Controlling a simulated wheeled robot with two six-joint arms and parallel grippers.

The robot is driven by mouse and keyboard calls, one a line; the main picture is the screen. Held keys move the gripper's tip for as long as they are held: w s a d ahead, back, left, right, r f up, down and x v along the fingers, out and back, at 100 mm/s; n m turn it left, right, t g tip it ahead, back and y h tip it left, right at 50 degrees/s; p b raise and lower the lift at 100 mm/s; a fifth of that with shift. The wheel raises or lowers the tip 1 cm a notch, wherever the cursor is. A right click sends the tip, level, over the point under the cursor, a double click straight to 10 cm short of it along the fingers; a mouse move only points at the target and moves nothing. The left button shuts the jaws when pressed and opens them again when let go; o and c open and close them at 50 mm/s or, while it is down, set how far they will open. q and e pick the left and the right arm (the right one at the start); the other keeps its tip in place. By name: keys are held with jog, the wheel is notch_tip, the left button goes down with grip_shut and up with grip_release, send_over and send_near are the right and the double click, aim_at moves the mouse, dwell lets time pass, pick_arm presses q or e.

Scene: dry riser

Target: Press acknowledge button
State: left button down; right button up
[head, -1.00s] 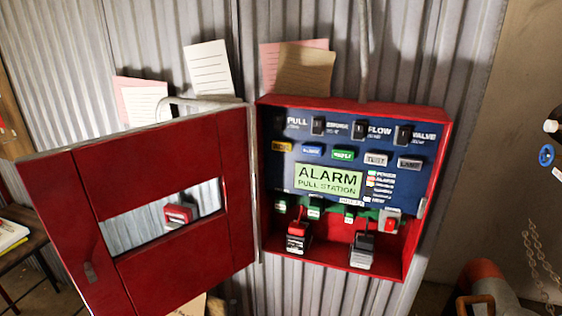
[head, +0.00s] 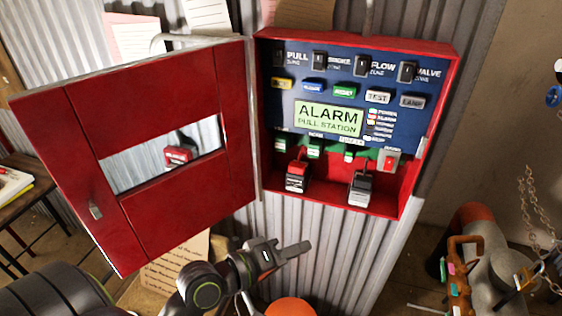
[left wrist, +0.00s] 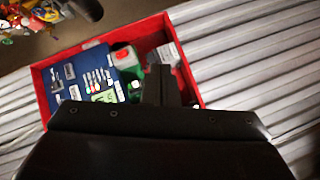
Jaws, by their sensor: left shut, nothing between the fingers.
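A red alarm box (head: 456,65) hangs open on a corrugated wall. Its blue panel (head: 350,80) has a row of small buttons: a yellow one (head: 283,84) with an unreadable label, a blue one (head: 313,88), a green one (head: 344,91), a white TEST one (head: 377,96) and a grey LAMP one (head: 412,101). No acknowledge label is legible. My left gripper (head: 303,247) is shut and empty, below the box and apart from it. In the left wrist view its dark fingers (left wrist: 158,85) cover part of the box. My right gripper is not in view.
The box's red door (head: 90,130) stands open to the left, above my left forearm. Below the screen (head: 328,119) are several green terminals, two levers and a red switch (head: 389,161). A grey cylinder with an orange cap (head: 482,222) stands at lower right.

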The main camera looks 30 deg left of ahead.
aim_at(282, 83)
pick_arm(q)
jog(key=w+a+r+n+t, duration=0.2)
jog(key=r+n+t, duration=0.3)
jog(key=r+n, duration=0.35)
jog(key=w+a+r+n+t, duration=0.1)
jog(key=r+n+t, duration=0.4)
jog(key=r+n, duration=0.4)
jog(key=w+a+r+n+y, duration=0.2)
jog(key=a+n+y, duration=0.3)
jog(key=n, duration=0.8)
jog(key=w+a+r+n+y, duration=0.2)
jog(key=a+r+n+y, duration=0.1)
jog(key=n+y, duration=0.8)
jog(key=shift+w+a+n, duration=0.2)
jog(key=shift+a+n, duration=0.7)
jog(key=shift+n, duration=0.25)
jog(key=shift+y, duration=0.3)
jog(key=shift+w+a+b, duration=0.35)
jog(key=shift+w+b, duration=0.1)
jog(key=shift+w, duration=1)
jog(key=shift+w+a+b, duration=0.35)
jog(key=shift+w+b, duration=0.05)
jog(key=shift+w, duration=1)
jog(key=shift+w+a+b, duration=0.35)
jog(key=shift+w+b, duration=0.1)
jog(key=shift+w, duration=1)
